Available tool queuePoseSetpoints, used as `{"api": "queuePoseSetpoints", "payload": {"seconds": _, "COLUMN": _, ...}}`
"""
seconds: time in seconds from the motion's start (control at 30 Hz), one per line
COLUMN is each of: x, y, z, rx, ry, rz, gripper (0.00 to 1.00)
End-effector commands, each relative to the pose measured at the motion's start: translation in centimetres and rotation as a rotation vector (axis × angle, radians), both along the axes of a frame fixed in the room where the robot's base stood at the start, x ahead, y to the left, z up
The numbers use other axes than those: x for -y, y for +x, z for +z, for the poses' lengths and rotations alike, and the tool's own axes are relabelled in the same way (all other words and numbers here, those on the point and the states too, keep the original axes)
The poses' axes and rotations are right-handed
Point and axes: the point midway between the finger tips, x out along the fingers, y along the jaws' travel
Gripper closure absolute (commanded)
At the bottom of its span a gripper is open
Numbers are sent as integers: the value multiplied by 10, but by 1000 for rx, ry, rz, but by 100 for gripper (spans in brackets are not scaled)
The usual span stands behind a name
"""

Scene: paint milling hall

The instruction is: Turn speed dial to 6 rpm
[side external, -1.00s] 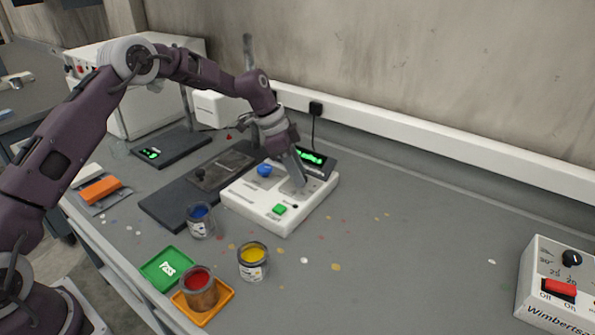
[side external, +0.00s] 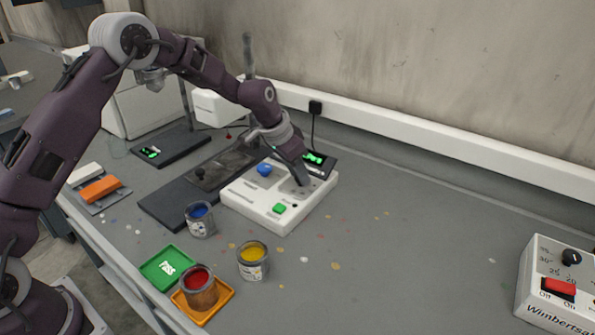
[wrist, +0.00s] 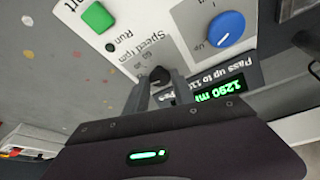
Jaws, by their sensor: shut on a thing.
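The speed dial (wrist: 160,74) is a small black knob beside the "Speed rpm" print in the wrist view. A few scale figures show next to it; its pointer and setting are not readable. My gripper (wrist: 163,87) is shut on the knob, with one grey finger on each side. In the side view my gripper (side external: 303,180) reaches down at a tilt onto the right part of the white control box (side external: 246,207) and hides the dial.
Paint tins, blue (side external: 200,219), yellow (side external: 252,260) and red (side external: 199,287), stand in front. A Wimbertsa-marked box (side external: 553,290) is at right. The bench between is clear.

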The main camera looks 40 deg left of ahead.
Motion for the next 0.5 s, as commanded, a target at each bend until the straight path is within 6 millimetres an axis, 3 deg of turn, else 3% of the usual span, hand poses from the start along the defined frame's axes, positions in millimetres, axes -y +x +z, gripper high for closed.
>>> {"api": "queuePoseSetpoints", "payload": {"seconds": 0.5, "x": 6, "y": 0, "z": 0, "rx": 1, "ry": 3, "rz": 460, "gripper": 100}}
